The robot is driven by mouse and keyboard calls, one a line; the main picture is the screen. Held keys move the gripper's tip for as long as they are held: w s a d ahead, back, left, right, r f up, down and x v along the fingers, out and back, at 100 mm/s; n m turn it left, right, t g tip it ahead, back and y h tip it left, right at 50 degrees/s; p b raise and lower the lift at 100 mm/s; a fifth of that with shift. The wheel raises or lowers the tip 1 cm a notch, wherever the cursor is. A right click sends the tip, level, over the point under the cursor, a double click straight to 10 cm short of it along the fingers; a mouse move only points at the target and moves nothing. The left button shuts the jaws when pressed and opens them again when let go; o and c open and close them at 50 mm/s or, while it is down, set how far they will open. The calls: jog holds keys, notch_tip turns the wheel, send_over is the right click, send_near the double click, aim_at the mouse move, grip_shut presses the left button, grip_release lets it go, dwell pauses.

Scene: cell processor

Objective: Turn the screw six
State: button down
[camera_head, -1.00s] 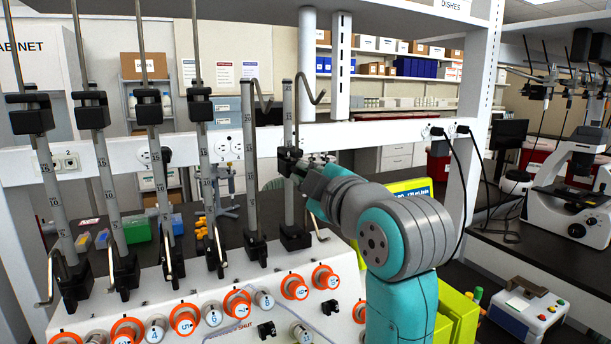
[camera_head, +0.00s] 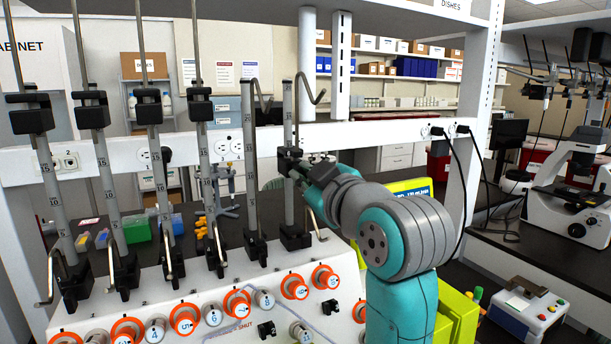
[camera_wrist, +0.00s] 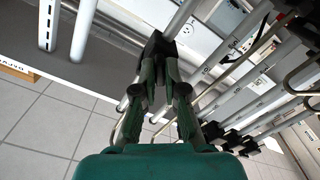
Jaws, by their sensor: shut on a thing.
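The rightmost graduated pole (camera_head: 290,200) stands on the white machine and carries a black clamp block (camera_head: 289,159). My gripper (camera_head: 300,172) reaches this block from the right, with its fingertips at the block's side. In the wrist view my gripper (camera_wrist: 158,75) has its two green and black fingers closed together at the black clamp block (camera_wrist: 157,45). The fingers are shut on a small part there, taken as the screw, which they hide. I cannot make out its head or any marking of six.
Several similar poles with black clamps stand to the left, such as this one (camera_head: 205,160). White machine front (camera_head: 240,318) below has orange-ringed knobs. A white shelf post (camera_head: 475,150) with cables stands right. Yellow-green bins (camera_head: 457,315) are beside my arm.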

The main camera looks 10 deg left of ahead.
jog(key=m, duration=0.6)
jog(key=shift+m, duration=0.3)
dwell(0.5)
jog(key=c, duration=1.2)
grip_release()
jog(key=shift+c, duration=0.2)
jog(key=v, duration=1.2)
jog(key=shift+f, duration=0.1)
